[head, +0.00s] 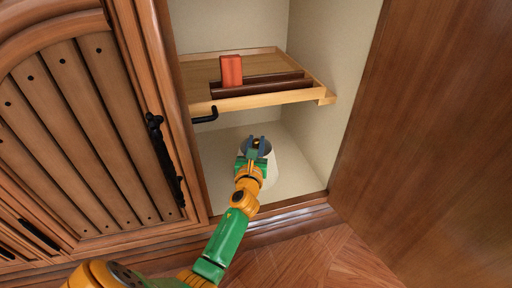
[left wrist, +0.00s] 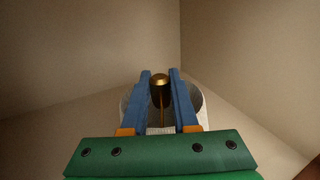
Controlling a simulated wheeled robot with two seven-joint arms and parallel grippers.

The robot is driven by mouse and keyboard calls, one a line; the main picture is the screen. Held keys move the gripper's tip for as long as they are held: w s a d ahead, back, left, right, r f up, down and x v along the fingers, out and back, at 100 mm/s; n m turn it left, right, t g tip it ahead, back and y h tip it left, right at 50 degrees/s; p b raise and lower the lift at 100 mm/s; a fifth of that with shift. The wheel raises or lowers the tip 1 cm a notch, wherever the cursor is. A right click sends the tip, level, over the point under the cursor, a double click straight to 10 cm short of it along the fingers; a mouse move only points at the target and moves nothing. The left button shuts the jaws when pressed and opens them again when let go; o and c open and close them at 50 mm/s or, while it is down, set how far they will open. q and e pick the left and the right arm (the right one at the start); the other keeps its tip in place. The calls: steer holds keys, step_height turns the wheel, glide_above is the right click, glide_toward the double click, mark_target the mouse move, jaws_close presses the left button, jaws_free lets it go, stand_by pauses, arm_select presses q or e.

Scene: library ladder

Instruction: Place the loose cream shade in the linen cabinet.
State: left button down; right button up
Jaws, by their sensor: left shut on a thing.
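The cream shade (head: 272,180) is inside the lower compartment of the open cabinet (head: 308,130), mostly hidden behind my left gripper (head: 256,143). In the left wrist view, the blue fingers of the left gripper (left wrist: 160,75) are shut around a brass knob with a thin stem. The shade's pale curved wall (left wrist: 197,101) shows behind and beside the fingers. The shade is close above or on the compartment floor; I cannot tell whether it touches. My right gripper is not in view.
A wooden shelf (head: 290,97) above my gripper carries an orange block (head: 231,71) and dark bars (head: 258,85). A black hook (head: 205,116) hangs below its front left. A slatted door (head: 85,130) is at left, a plain panel (head: 430,130) at right. Compartment floor around the shade is clear.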

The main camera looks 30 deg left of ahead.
arm_select(q)
steer(key=shift+f, duration=0.15)
steer(key=c, duration=0.7)
jaws_free()
